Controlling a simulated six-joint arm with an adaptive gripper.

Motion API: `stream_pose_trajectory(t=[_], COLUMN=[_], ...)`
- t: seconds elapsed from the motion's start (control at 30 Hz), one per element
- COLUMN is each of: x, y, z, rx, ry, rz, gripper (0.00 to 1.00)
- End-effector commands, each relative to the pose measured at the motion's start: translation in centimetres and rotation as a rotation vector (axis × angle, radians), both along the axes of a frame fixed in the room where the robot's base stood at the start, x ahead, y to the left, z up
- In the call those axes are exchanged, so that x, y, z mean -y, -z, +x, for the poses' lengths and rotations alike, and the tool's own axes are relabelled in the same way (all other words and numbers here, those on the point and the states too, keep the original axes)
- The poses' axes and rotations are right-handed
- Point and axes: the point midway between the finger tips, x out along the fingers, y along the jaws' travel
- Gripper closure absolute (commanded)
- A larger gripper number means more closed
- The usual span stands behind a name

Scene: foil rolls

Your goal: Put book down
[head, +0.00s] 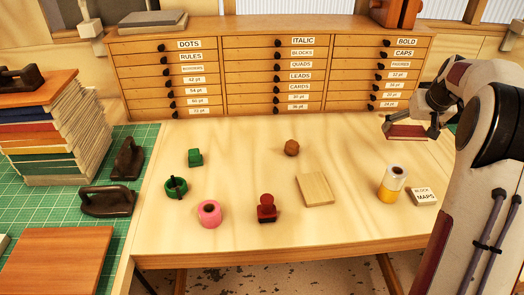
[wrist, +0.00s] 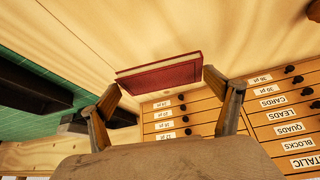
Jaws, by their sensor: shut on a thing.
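A dark red book (head: 404,132) is at the back right of the pale wooden table, in front of the drawer cabinet, in the head view. My gripper (head: 411,125) is shut on it, with a finger at each side. In the wrist view the same red book (wrist: 160,76), its pale page edge showing, spans between the two fingertips (wrist: 166,83). Whether its underside touches the table (head: 240,165) cannot be told. My arm covers the table's right side.
A wooden block (head: 315,189), red stamp (head: 267,208) and pink roll (head: 209,213) lie further left. The drawer cabinet (head: 270,75) bounds the back.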

Motion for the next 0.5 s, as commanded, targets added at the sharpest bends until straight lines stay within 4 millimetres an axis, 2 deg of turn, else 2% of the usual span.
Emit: stream_pose_trajectory(t=[0.27,0.5], x=[-5.6,-12.9], y=[-0.1,-0.2], z=[2.5,4.8], rx=[0.002,0.000], ry=[-0.089,-0.203], rz=[0.000,-0.006], gripper=[0.33,0.33])
